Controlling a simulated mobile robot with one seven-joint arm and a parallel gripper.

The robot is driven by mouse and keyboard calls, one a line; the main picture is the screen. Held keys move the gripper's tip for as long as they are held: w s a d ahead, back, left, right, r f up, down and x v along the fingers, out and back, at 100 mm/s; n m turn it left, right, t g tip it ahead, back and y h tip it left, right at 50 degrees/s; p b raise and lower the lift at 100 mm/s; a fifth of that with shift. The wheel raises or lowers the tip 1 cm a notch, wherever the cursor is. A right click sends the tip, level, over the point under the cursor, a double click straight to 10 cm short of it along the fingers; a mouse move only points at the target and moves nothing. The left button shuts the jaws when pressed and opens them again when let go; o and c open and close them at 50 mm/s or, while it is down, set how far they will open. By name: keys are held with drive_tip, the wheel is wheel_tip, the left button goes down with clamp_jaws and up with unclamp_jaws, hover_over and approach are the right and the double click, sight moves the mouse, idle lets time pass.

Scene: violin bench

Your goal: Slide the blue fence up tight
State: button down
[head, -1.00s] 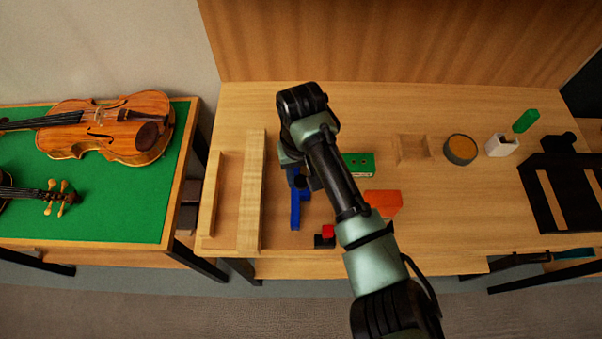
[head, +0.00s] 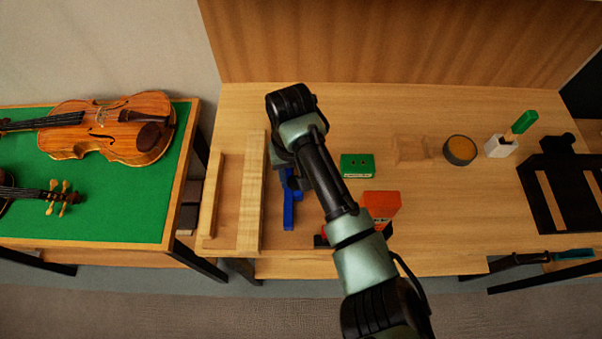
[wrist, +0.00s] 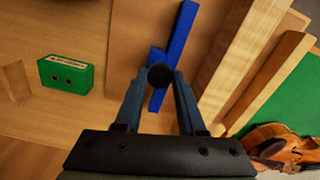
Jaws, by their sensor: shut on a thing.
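The blue fence (head: 288,210) lies on the bench to the right of a pale wooden board (head: 251,190), partly hidden by my arm in the head view. In the wrist view, the fence's long blue bar (wrist: 181,40) runs beside the pale board (wrist: 240,55), with a strip of bare bench showing between them. A round black knob (wrist: 160,75) stands at the fence's blue side part. My gripper (wrist: 160,82) is shut on this knob. In the head view my fingers are hidden behind the arm.
A second wooden strip (head: 214,195) lies left of the board. A green box (head: 357,166) and an orange block (head: 381,203) lie right of the fence. A round tin (head: 460,150) and a white holder (head: 501,145) stand farther right. A violin (head: 105,128) lies on the left table.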

drive_tip(key=a, duration=0.2)
drive_tip(key=shift+a, duration=0.4)
drive_tip(key=c, duration=0.5)
unclamp_jaws()
drive_tip(key=shift+r, duration=0.1)
wheel_tip(320, 180, up, 13)
drive_tip(key=p, duration=0.1)
drive_tip(key=shift+p, duration=0.3)
